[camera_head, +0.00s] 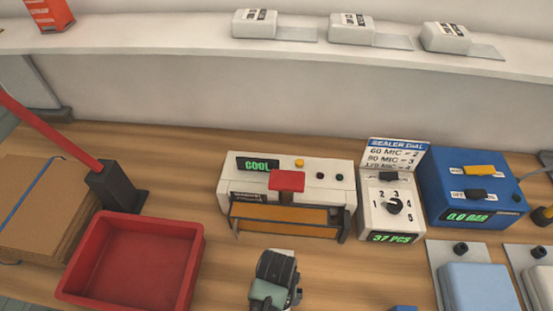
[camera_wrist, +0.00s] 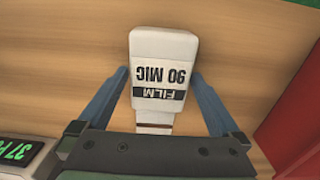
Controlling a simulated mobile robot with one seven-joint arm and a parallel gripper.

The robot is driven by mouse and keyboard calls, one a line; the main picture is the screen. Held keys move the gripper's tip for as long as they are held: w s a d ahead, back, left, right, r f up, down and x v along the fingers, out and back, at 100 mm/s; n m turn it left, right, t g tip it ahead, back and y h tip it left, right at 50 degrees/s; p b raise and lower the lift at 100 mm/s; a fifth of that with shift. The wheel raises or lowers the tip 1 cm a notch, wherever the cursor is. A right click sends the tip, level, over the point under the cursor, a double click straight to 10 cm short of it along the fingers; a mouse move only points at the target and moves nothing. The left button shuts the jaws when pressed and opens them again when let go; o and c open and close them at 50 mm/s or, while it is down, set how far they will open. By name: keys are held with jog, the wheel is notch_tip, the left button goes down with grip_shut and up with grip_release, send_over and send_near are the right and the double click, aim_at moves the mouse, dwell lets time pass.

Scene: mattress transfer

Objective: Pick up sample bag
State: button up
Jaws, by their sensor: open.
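A white block-shaped packet labelled "FILM 90 MIC" (camera_wrist: 162,55) lies over the wooden surface in the wrist view, its print upside down. I take it as the sample bag, though no label says so. My gripper (camera_wrist: 161,82) is open, with one blue finger on each side of the packet. Gaps show between the fingers and its sides. The packet's lower end is partly hidden behind the gripper's dark body. In the head view, a dark and green piece at the bottom centre seems to be part of my arm; the packet cannot be made out there.
A red bin (camera_head: 187,258) stands left, beside cardboard (camera_head: 45,190). The sealer (camera_head: 322,180), dial box (camera_head: 372,217) and blue machine (camera_head: 460,180) stand in a row. Three white labelled blocks (camera_head: 255,22) (camera_head: 351,27) (camera_head: 446,37) sit on the shelf (camera_head: 180,33).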

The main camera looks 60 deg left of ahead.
jog(key=shift+f, duration=0.45)
jog(key=c, duration=1.2)
jog(key=shift+r, duration=0.15)
